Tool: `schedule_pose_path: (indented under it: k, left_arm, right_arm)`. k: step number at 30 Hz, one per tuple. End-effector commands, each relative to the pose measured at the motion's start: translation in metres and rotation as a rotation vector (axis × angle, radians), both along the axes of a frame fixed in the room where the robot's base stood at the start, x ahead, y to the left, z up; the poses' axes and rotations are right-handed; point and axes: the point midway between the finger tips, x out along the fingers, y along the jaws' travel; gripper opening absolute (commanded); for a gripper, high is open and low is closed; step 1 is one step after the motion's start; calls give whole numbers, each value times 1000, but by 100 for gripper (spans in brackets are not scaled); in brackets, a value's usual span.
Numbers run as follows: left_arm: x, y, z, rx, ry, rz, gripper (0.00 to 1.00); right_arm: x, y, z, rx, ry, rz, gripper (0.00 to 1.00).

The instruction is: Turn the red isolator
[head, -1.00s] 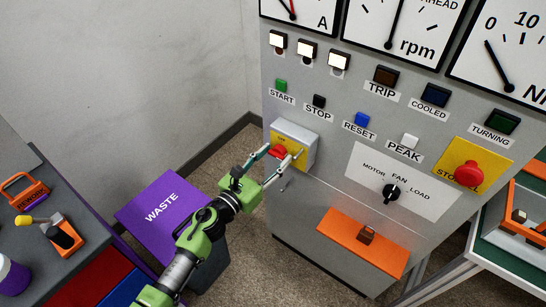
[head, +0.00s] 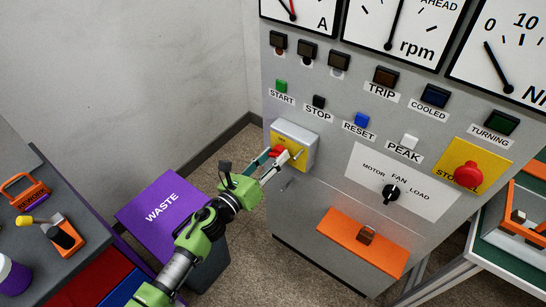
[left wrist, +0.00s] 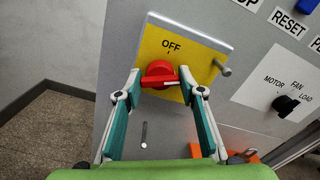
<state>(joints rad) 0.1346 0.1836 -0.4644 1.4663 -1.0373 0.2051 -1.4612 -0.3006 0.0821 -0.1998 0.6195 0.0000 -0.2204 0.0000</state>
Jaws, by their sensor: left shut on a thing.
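The red isolator (left wrist: 159,74) is a knob with a bar handle on a yellow plate marked OFF (left wrist: 185,50). In the left wrist view its bar lies roughly crosswise, with a white mark toward its right end. In the head view the red isolator (head: 276,152) shows partly behind my fingers, on a box on the grey cabinet's left side. My left gripper (head: 286,157) is shut on the handle, one finger at each end of the bar, as the left wrist view (left wrist: 160,82) shows. My right gripper is not in view.
A small metal peg (left wrist: 222,68) sticks out by the plate's right edge. The cabinet carries buttons, dark lamps (head: 307,51), a selector knob (head: 391,194) and a red stop button (head: 468,174). A purple-lidded waste bin (head: 160,207) stands below my left arm.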

Motion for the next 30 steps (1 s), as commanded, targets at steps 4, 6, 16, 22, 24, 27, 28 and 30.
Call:
schedule_pose_path:
  k: [4, 6, 16, 22, 24, 27, 28, 30]
  left_arm:
    - [0, 1, 0, -113, 83, 0, 14]
    - [0, 1, 0, -166, 122, 0, 14]
    - [0, 1, -1, -422, 308, 0, 14]
    - [1, 1, -1, -573, 419, 1, 14]
    - [1, 1, -1, -625, 456, 1, 14]
    - [1, 2, -1, -694, 506, 1, 14]
    - [1, 2, -1, -713, 520, 1, 14]
    - [1, 2, -2, -755, 551, 2, 14]
  right_arm:
    - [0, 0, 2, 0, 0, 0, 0]
    - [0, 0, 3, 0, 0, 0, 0]
    - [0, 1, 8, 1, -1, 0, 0]
    - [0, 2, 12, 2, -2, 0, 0]
    - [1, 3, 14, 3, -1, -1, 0]
    - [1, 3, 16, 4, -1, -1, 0]
    - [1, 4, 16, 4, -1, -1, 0]
    - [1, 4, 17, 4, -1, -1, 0]
